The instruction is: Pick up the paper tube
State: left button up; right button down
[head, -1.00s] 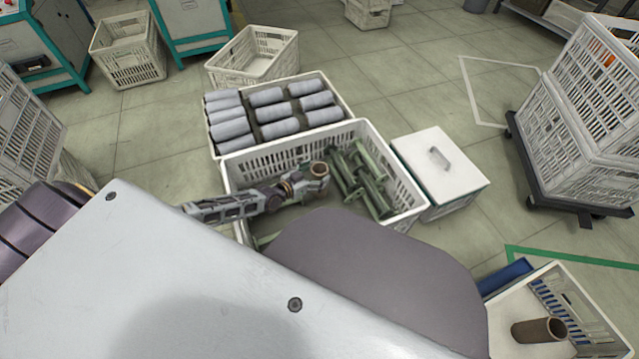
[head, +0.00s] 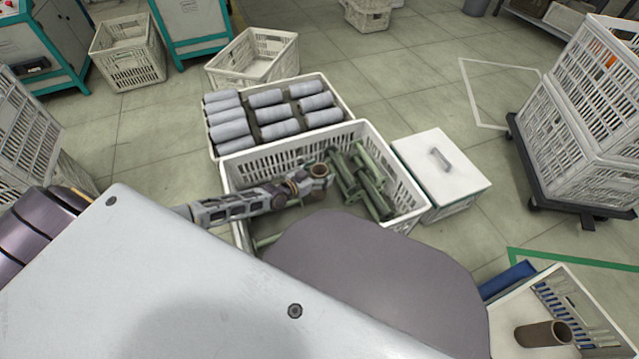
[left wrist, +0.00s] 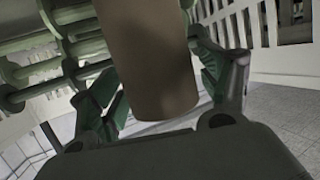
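A brown paper tube (head: 318,194) stands roughly upright over the white crate of green bobbins, at my left gripper (head: 317,174). In the left wrist view the tube (left wrist: 160,70) fills the space between the two green-padded fingers (left wrist: 160,92), its lower end showing and slightly tilted. Both fingers appear to bear on its sides, so the gripper looks shut on it. Whether the tube's lower end touches anything is hard to tell. Another brown tube (head: 543,334) lies in the crate at the lower right. My right gripper is not in view.
The white crate (head: 405,183) around my left gripper holds several green bobbins (head: 364,183). Behind it a crate holds grey yarn rolls (head: 270,113). A lidded white box (head: 440,165) stands to the right. Stacked crates (head: 590,110) rest on a dolly at the far right.

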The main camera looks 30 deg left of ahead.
pick_arm(q)
jog(key=c, duration=1)
jog(key=shift+c, duration=0.2)
jog(key=shift+r, duration=0.15)
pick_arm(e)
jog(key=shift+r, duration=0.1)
